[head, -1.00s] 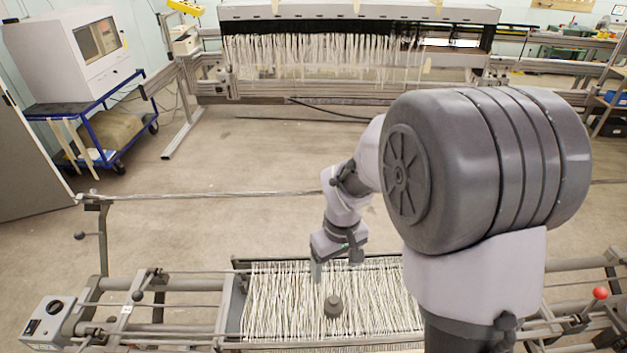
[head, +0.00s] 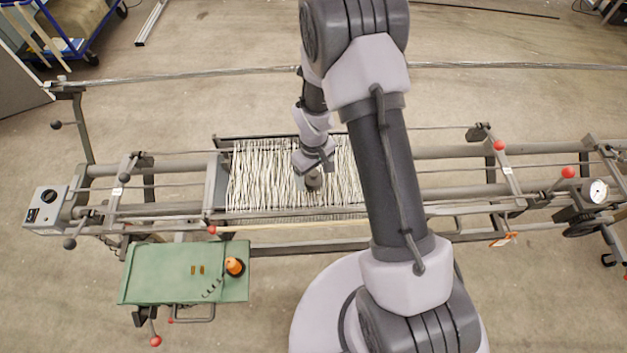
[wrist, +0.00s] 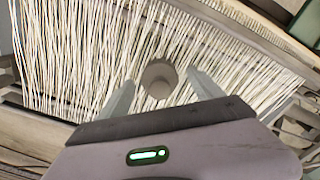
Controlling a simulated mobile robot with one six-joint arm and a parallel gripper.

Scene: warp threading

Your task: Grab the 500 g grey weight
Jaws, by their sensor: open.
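The grey weight (wrist: 159,79) stands on the white warp threads of the loom bed. It is a squat round piece with a narrower top. My gripper (wrist: 162,92) is open, with one finger on each side of the weight in the wrist view. I cannot tell whether either finger touches it. In the head view the weight (head: 313,180) shows just below my gripper (head: 312,168), partly hidden by it.
The white threads (head: 258,175) lie in a metal frame with rails on both sides. A green tray (head: 150,272) with an orange-topped item (head: 234,266) is in front at left. A grey control box (head: 45,208) sits at the left end.

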